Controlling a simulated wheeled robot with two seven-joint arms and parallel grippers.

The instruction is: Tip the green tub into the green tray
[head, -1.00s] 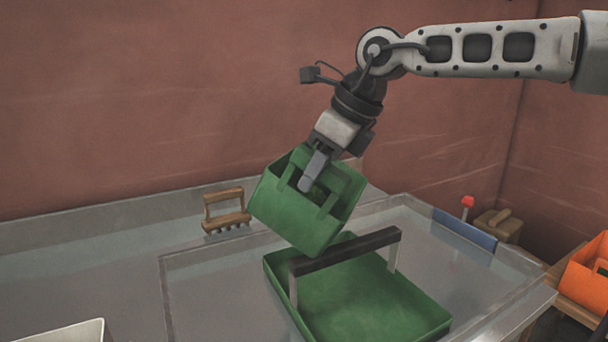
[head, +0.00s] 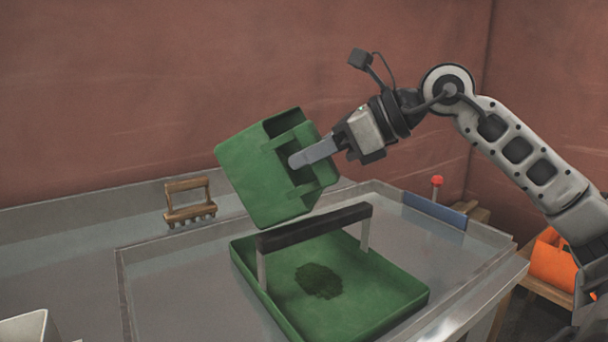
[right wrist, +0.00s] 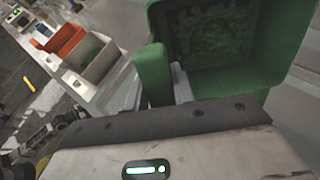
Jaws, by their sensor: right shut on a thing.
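The green tub (head: 258,178) hangs tilted in the air above the back left part of the green tray. My right gripper (head: 300,160) is shut on the tub's handle. In the right wrist view the tub (right wrist: 285,85) shows its open mouth, with green material (right wrist: 212,32) inside. The green tray (head: 385,312) lies in the metal basin and has a dark bar handle (head: 315,226) across it. A dark green patch of material (head: 319,281) lies on the tray floor.
A wooden hand rake (head: 189,203) stands behind the basin at the left. A red-knobbed lever (head: 437,182) and a blue strip (head: 435,210) are at the back right. An orange container (head: 552,262) is at the right. A pale container (head: 28,328) is at the lower left.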

